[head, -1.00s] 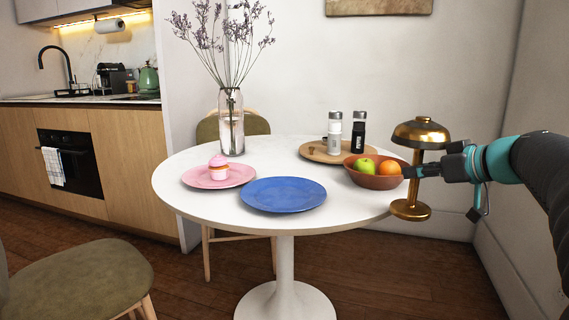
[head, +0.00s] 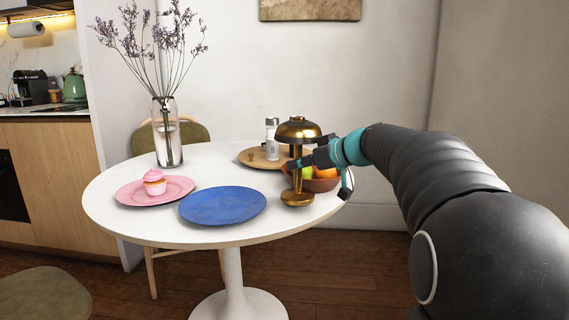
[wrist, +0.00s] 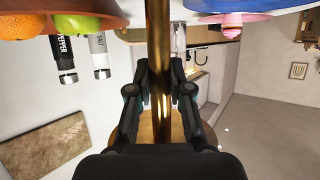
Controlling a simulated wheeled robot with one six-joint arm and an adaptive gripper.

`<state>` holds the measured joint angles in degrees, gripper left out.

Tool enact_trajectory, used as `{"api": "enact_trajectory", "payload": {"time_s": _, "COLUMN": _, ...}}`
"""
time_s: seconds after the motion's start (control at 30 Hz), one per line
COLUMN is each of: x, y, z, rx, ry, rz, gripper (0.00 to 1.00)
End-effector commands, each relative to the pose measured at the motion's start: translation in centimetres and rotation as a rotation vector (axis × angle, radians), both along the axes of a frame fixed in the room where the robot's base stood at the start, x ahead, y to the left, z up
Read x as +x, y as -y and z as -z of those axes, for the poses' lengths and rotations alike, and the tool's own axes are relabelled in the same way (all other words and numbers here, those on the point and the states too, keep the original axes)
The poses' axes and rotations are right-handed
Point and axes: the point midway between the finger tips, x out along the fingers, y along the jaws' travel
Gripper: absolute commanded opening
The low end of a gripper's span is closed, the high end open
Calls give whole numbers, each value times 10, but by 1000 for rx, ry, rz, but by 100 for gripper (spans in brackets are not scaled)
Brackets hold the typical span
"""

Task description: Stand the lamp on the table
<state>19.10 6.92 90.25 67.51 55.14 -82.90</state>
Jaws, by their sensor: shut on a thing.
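The brass lamp (head: 297,184), with a domed shade and a round base, is upright at the right part of the white round table (head: 200,234). My gripper (head: 299,163) is shut on its stem, below the shade; the stem (wrist: 160,40) also runs between the fingers (wrist: 160,92) in the wrist view. The base appears over the tabletop, in front of the fruit bowl. I cannot tell whether the base touches the table or hangs just above it.
A terracotta bowl (head: 324,185) of fruit is close behind the lamp. A blue plate (head: 222,205) is to its left, then a pink plate (head: 134,194) with a cupcake (head: 154,182). Behind are a wooden tray (head: 252,159) with shakers and a tall flower vase (head: 167,130).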

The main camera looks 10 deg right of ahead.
Motion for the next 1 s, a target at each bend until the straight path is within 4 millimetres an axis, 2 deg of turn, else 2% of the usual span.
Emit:
{"api": "enact_trajectory", "payload": {"time_s": 0.17, "x": 7, "y": -5, "z": -2, "rx": 0, "ry": 2, "rz": 0, "gripper": 0}}
{"api": "enact_trajectory", "payload": {"time_s": 0.43, "x": 38, "y": -30, "z": -3, "rx": 0, "ry": 1, "rz": -4, "gripper": 0}}
{"api": "enact_trajectory", "payload": {"time_s": 0.5, "x": 38, "y": -28, "z": 8, "rx": 1, "ry": -1, "rz": 2, "gripper": 0}}
{"api": "enact_trajectory", "payload": {"time_s": 0.6, "x": 37, "y": -27, "z": 14, "rx": 0, "ry": 1, "rz": 3, "gripper": 0}}
{"api": "enact_trajectory", "payload": {"time_s": 0.97, "x": 37, "y": -28, "z": 17, "rx": -1, "ry": 3, "rz": 1, "gripper": 0}}
{"api": "enact_trajectory", "payload": {"time_s": 1.0, "x": 37, "y": -28, "z": 18, "rx": -1, "ry": -1, "rz": 1, "gripper": 24}}
